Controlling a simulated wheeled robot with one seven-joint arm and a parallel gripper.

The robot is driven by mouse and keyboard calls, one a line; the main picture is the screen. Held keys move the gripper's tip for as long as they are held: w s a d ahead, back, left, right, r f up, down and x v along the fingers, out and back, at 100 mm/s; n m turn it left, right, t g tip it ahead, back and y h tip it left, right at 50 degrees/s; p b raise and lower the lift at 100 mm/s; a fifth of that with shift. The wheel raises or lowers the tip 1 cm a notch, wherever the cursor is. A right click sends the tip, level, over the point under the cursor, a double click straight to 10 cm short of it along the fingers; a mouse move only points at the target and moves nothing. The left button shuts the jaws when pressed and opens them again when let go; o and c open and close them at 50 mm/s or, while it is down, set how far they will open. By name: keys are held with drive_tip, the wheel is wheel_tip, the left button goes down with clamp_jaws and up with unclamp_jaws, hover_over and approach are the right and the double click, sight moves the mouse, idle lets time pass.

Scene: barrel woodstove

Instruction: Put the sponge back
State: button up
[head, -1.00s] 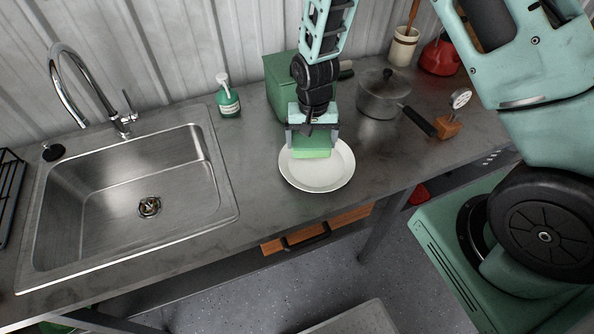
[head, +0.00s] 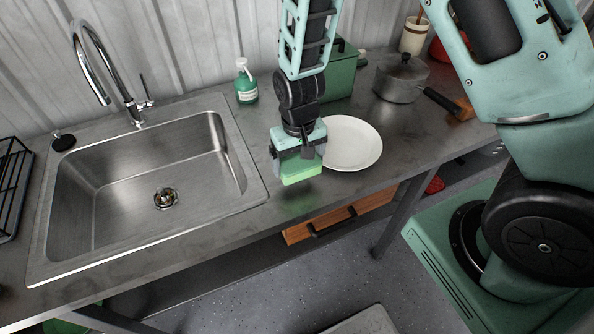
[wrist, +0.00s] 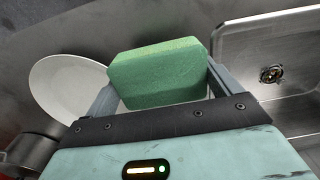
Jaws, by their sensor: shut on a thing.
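A green sponge (head: 301,170) is held between the fingers of my gripper (head: 299,158), which is shut on it. In the head view the sponge is above the counter, between the sink and the white plate. The wrist view shows the sponge (wrist: 160,73) clasped between both fingers, with the plate to its left and the sink to its right. The white plate (head: 355,145) lies on the counter just right of my gripper, and its left part is hidden behind the gripper.
The steel sink (head: 150,190) is on the left, with a faucet (head: 92,55) behind it. A green soap bottle (head: 246,84), a green box (head: 341,75) and a lidded pot (head: 402,78) stand along the back. A black rack (head: 14,190) is at far left. The counter front edge is close.

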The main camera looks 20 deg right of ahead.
sight(298, 173)
drive_tip(key=shift+f+p, duration=0.45)
drive_tip(key=shift+f, duration=1.75)
drive_tip(key=shift+f, duration=0.15)
drive_tip(key=o, duration=0.6)
wheel_tip(298, 173, up, 12)
drive_tip(key=b, duration=0.2)
drive_tip(key=shift+b, duration=0.35)
drive_tip(key=s+a+r+n, duration=0.2)
drive_tip(key=s+r, duration=0.1)
drive_tip(key=s, duration=0.3)
drive_tip(key=s+a+r+n, duration=0.2)
drive_tip(key=s+r+n, duration=0.1)
drive_tip(key=s, duration=0.4)
drive_tip(key=s+a+r+n, duration=0.2)
drive_tip(key=s+r, duration=0.3)
drive_tip(key=s, duration=0.2)
drive_tip(key=shift+a+r+n+y, duration=0.15)
drive_tip(key=shift+r+n+y, duration=0.15)
drive_tip(key=shift+n, duration=0.1)
